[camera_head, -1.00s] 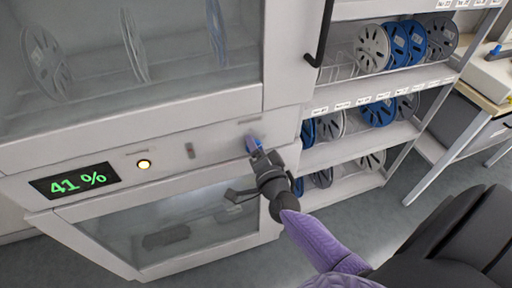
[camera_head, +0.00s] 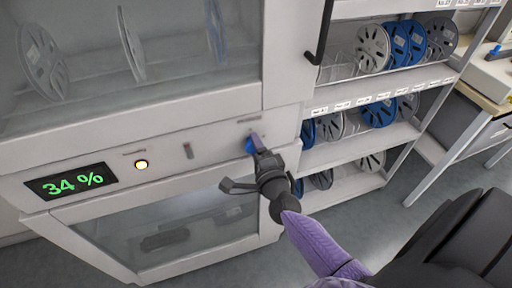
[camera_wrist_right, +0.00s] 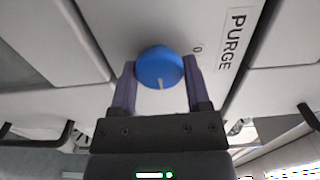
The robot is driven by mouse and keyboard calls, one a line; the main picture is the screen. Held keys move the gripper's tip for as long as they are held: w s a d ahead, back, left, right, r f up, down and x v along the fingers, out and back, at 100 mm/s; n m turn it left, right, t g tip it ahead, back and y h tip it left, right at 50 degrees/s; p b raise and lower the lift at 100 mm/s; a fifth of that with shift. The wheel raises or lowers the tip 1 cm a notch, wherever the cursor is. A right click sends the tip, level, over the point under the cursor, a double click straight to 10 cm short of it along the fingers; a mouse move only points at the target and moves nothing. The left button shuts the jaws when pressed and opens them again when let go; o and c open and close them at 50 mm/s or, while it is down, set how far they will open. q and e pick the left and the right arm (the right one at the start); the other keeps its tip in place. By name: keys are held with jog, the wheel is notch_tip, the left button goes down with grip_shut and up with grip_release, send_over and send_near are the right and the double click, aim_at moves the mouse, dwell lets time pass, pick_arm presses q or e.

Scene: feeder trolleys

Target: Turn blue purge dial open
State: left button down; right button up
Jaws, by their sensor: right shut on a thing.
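The blue purge dial (camera_head: 249,146) sits on the white front panel of the cabinet, between the upper and lower glass doors. In the right wrist view the dial (camera_wrist_right: 160,68) has a pale pointer line near its lower rim, beside a "PURGE" label (camera_wrist_right: 232,38) and a "0" mark. My right gripper (camera_head: 257,142) is shut on the dial, with one purple finger on each side in the right wrist view (camera_wrist_right: 160,80). A green display (camera_head: 71,182) on the panel reads 34 %. My left gripper is not in view.
A yellow lit button (camera_head: 141,164) and a small grey switch (camera_head: 188,150) are on the same panel. A black door handle (camera_head: 320,45) stands out above right. Shelves with several reels (camera_head: 372,48) stand to the right, then a bench (camera_head: 480,100).

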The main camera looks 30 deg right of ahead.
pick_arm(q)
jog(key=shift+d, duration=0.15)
pick_arm(e)
jog(key=o, duration=0.9)
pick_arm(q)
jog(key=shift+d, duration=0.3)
pick_arm(e)
jog(key=o, duration=0.3)
jog(key=shift+o, duration=0.2)
jog(key=shift+s, duration=0.15)
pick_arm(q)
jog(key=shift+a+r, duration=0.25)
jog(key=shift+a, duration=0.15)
pick_arm(e)
jog(key=v, duration=0.9)
jog(key=shift+s, duration=0.4)
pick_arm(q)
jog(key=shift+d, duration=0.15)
